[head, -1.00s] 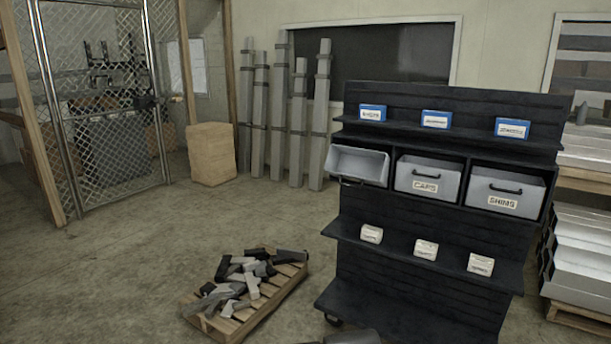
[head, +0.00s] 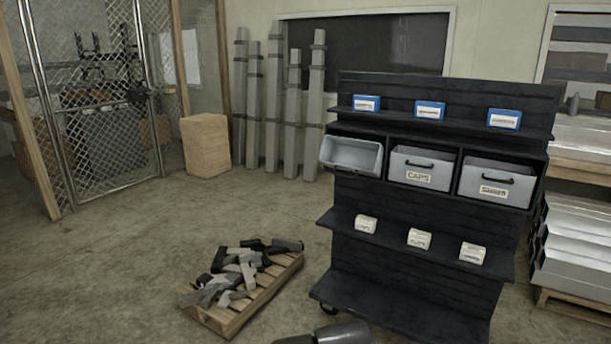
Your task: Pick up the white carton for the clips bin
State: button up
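Three small white cartons stand apart on the lower shelf of a black rack: the left carton (head: 366,224), the middle carton (head: 419,238) and the right carton (head: 472,253). Their labels are too small to read, so I cannot tell which is for clips. Above them are three grey bins. The left bin (head: 351,156) is tilted open and looks empty, with no label showing. The middle bin (head: 421,168) reads CAPS and the right bin (head: 497,184) appears to read SHIMS; both are shut. My gripper is not in view; only a dark part of my arm shows at the bottom edge.
Blue boxes (head: 430,110) stand on the rack's top shelf. A pallet of metal offcuts (head: 238,315) lies on the floor left of the rack. Stacked aluminium channels (head: 580,240) stand close on the right. The floor at left is clear up to the mesh cage (head: 100,130).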

aim_at(419, 239)
jog(key=i+l+z, duration=0.2)
jog(key=i+l, duration=0.15)
jog(key=i, duration=0.3)
jog(key=i+l+z, duration=0.2)
jog(key=i, duration=0.45)
jog(key=i+l+z, duration=0.15)
jog(key=i, duration=0.5)
